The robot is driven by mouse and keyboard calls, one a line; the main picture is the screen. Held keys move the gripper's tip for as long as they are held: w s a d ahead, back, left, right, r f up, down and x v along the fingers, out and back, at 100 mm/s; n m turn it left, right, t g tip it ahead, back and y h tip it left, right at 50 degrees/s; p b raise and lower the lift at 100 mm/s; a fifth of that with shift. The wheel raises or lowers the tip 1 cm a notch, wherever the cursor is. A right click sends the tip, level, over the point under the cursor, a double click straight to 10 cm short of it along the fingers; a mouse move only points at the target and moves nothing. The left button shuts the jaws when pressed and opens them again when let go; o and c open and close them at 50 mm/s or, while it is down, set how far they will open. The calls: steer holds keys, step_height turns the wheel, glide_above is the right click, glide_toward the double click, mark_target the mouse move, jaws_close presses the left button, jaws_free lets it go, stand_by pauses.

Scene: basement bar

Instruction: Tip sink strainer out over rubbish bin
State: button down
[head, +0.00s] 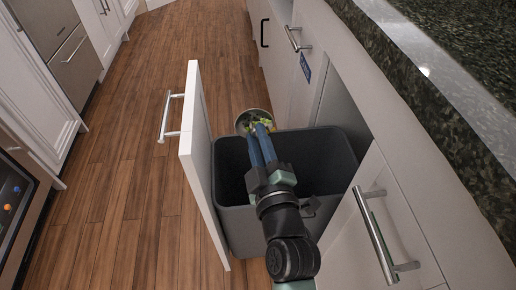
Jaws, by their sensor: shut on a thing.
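My gripper (263,143) is shut on the sink strainer (243,119), a small round metal cup at the ends of its blue fingers. Yellow-green scraps show in or at the strainer. The strainer is over the far left rim area of the rubbish bin (323,156), a dark grey open bin. From this view I cannot tell how high the strainer is above the bin or whether it is fully inside the rim. My arm hides part of the bin's inside; the visible inside looks dark and empty.
The bin stands in a pulled-out drawer with a white front (197,150) and a bar handle (169,116). White cabinets and a dark stone counter (470,45) run along the right. A cabinet handle (378,235) juts out near my arm. The wooden floor (130,170) at left is clear.

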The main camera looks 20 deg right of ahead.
steer(key=shift+f+t+b, duration=0.4)
steer(key=shift+t+b, duration=0.45)
steer(key=shift+b, duration=2.9)
steer(key=shift+f+t+b, duration=0.35)
steer(key=shift+t+b, duration=0.5)
steer(key=shift+b, duration=2.9)
steer(key=shift+r+n+b, duration=0.1)
steer(key=shift+n+b, duration=0.2)
steer(key=shift+b, duration=0.65)
steer(key=shift+r+t, duration=0.15)
steer(key=shift+t, duration=0.15)
